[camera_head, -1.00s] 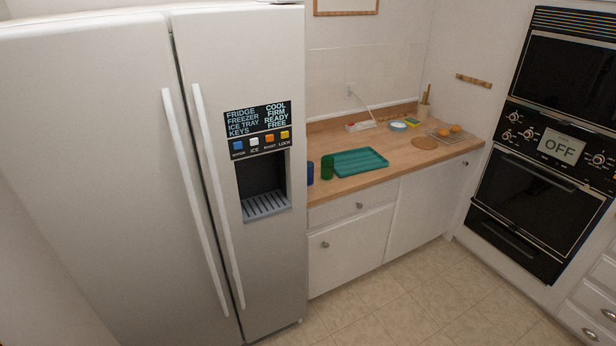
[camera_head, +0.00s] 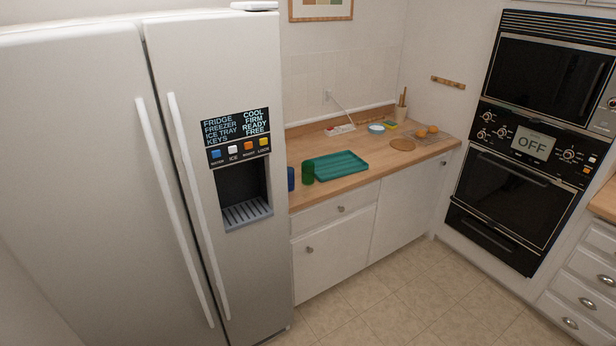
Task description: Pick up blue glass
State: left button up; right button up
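The blue glass (camera_head: 291,179) stands on the wooden counter at its left end, right beside the fridge. The fridge's edge may hide part of its left side. A green glass (camera_head: 308,172) stands just to its right, between it and a teal tray (camera_head: 340,166). Neither of my grippers is in view.
A tall white fridge (camera_head: 90,180) fills the left side, its doors shut. The counter (camera_head: 375,150) also holds a round board (camera_head: 402,145), a blue-rimmed bowl (camera_head: 376,129) and oranges (camera_head: 432,130). Black wall ovens (camera_head: 510,190) stand at right. The tiled floor (camera_head: 390,300) is clear.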

aim_at(291, 171)
jog(key=z, duration=0.45)
jog(key=i, duration=1.55)
jog(key=u, duration=0.3)
